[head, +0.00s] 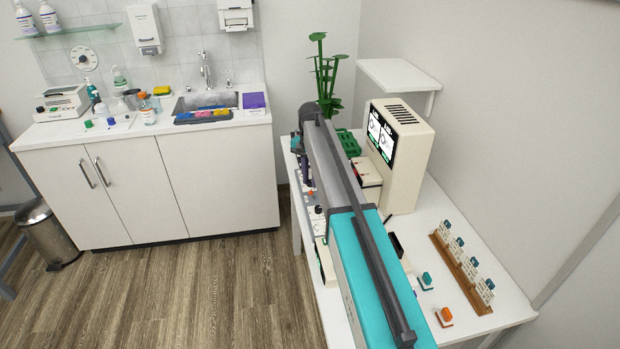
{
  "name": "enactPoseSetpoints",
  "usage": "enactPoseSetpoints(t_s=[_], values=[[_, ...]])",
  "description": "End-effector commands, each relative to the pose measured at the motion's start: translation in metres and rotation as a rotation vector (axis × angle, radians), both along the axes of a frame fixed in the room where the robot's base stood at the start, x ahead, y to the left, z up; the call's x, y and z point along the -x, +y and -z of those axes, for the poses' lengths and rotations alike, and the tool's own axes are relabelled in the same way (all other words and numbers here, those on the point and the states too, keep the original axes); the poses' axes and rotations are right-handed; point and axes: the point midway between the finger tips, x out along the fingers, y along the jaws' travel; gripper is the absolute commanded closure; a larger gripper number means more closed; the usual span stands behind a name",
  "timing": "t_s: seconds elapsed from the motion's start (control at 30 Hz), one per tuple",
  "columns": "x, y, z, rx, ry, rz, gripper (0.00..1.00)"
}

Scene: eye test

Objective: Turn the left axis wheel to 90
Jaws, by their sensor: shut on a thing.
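My arm reaches over the white bench, away from the camera. My gripper (307,182) is small and dark at its far end, low on the left side of the arm. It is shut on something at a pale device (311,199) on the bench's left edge. The held thing is too small and covered to make out. A dark round knob (318,209) shows on the near part of this device. I cannot tell which part is the left axis wheel, and no axis scale or reading can be read. My arm hides much of the bench.
A cream box with a lit screen (383,134) stands right of my arm. A wooden rack with several cards (461,268) stands at the right, by a teal block (425,280) and an orange block (444,316). A green plant (326,75) rises behind. A sink counter (150,125) is at the left.

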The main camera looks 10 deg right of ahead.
Motion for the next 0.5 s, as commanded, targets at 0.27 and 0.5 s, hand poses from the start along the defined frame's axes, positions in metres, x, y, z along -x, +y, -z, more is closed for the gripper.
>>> enactPoseSetpoints(t_s=[0.27, 0.5], values=[[-0.0003, -0.0007, -0.0007, 0.0, 0.0, -0.092, 1.0], [-0.0006, -0.001, -0.0007, 0.0, 0.0, -0.236, 1.0]])
